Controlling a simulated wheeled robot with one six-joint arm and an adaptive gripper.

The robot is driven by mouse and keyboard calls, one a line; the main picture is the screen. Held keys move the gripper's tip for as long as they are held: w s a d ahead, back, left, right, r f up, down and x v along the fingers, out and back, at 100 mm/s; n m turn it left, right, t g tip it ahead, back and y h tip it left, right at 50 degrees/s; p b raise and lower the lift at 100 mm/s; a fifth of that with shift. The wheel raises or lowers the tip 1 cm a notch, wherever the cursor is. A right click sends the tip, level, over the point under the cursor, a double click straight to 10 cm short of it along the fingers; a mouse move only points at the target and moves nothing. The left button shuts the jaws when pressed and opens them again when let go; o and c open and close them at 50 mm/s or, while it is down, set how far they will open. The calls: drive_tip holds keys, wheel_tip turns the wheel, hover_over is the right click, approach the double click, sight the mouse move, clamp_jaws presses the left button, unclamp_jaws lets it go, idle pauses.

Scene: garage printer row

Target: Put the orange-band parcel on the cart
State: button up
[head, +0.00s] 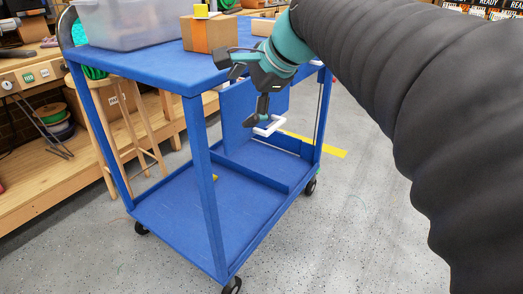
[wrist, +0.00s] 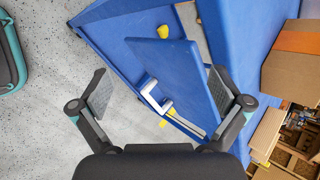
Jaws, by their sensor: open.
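The blue cart (head: 150,65) stands in front of me with a top deck and a low shelf (head: 205,205). A cardboard box (head: 208,34) sits on the top deck; in the wrist view the box (wrist: 292,75) shows an orange-toned strip.
A small yellow piece lies on the low shelf (head: 215,177). A wooden stool (head: 135,125) and bench (head: 50,195) stand left. Floor at the front is clear.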

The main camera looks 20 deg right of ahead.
drive_tip(key=s+f+n+g+h, duration=0.1)
drive_tip(key=s+f+n+h, duration=0.3)
drive_tip(key=s+f+n, duration=1.2)
wheel_tip(320, 180, down, 3)
drive_tip(key=shift+s+d+f+g, duration=0.25)
drive_tip(key=shift+s+g, duration=0.15)
drive_tip(key=shift+s, duration=0.4)
drive_tip(key=shift+r, duration=0.1)
